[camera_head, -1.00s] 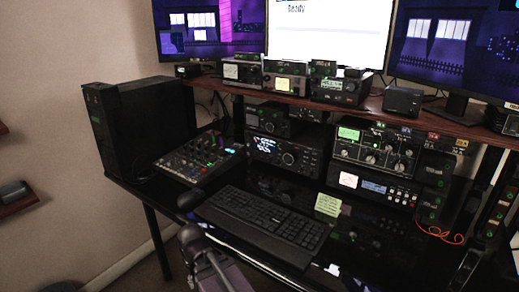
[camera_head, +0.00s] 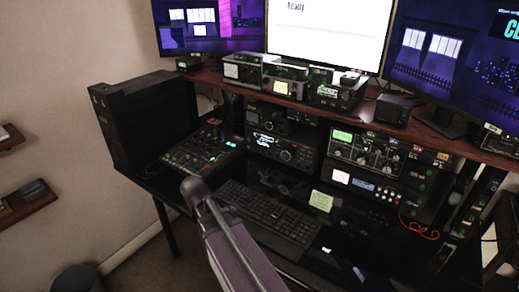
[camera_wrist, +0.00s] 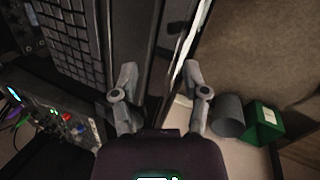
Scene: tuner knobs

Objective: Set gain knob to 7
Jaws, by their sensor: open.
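A tuner unit with a green display (camera_head: 343,135) and several round knobs (camera_head: 391,156) stands under the shelf at the right of the desk. The labels are too small to tell which knob is gain or where it points. My gripper (camera_wrist: 160,75) is open and empty in the wrist view, over the desk's front edge. The knobbed unit is not in the wrist view, so my gripper is well apart from it. My arm (camera_head: 225,240) rises in front of the keyboard in the head view; the gripper's fingers are not clear there.
The keyboard (camera_head: 268,212) lies on the black desk, also in the wrist view (camera_wrist: 70,40). A mixer (camera_head: 202,148) stands left of it, beside a black tower (camera_head: 150,120). A radio (camera_head: 285,150) stands left of the tuner. A bin (camera_wrist: 228,115) and green box (camera_wrist: 263,124) stand on the floor.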

